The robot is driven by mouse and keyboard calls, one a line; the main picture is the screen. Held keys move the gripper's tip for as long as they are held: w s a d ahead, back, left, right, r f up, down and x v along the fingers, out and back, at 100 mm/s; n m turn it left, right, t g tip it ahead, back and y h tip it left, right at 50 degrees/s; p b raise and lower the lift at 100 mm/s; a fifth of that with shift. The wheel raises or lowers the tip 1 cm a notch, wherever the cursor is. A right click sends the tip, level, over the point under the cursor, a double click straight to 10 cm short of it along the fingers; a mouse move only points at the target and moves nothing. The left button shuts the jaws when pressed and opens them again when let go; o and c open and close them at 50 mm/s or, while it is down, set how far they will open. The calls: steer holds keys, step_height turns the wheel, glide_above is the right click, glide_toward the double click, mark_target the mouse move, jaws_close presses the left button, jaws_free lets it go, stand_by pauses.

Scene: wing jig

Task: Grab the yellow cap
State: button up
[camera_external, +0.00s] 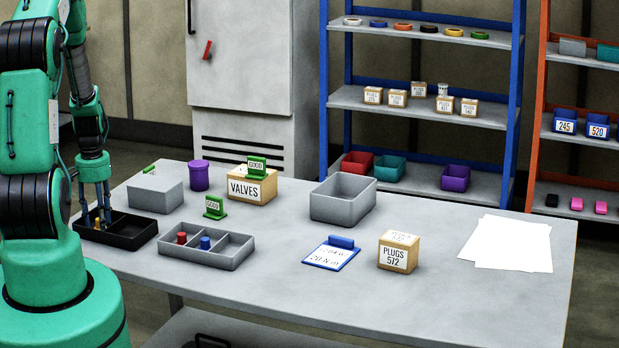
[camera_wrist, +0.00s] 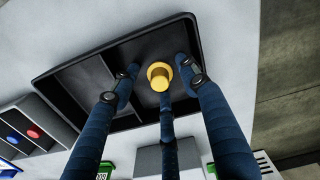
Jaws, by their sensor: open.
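The yellow cap (camera_wrist: 159,77) is a small round knob with a wider flange. It sits in a compartment of the black tray (camera_external: 139,233), which also fills the upper part of the wrist view (camera_wrist: 70,85). In the external view the cap (camera_external: 98,223) is small and partly covered by my fingers. My gripper (camera_external: 98,212) reaches down into the tray's left part. In the wrist view my gripper (camera_wrist: 162,85) has its dark blue fingers spread around the cap, apart from each other. The jaws are open, and whether any finger touches the cap cannot be told.
A grey divided tray (camera_external: 235,257) with a red cap (camera_external: 182,238) and a blue cap (camera_external: 205,243) stands beside the black tray. A grey box (camera_external: 155,196), a purple canister (camera_external: 199,176) and the VALVES box (camera_external: 246,188) stand behind.

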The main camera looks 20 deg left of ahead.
steer(key=c, duration=1)
steer(key=shift+c, duration=0.2)
steer(key=shift+r, duration=0.8)
step_height(320, 180, up, 2)
steer(key=shift+r+p, duration=0.2)
steer(key=shift+p, duration=0.3)
steer(key=s+d, duration=0.2)
steer(key=s, duration=0.2)
steer(key=s+d+p, duration=0.1)
steer(key=s+d, duration=0.2)
steer(key=s, duration=0.2)
steer(key=s+d+r, duration=0.1)
steer(key=s+d, duration=0.1)
steer(key=s, duration=0.3)
steer(key=shift+s+d, duration=0.15)
steer(key=shift+d, duration=0.05)
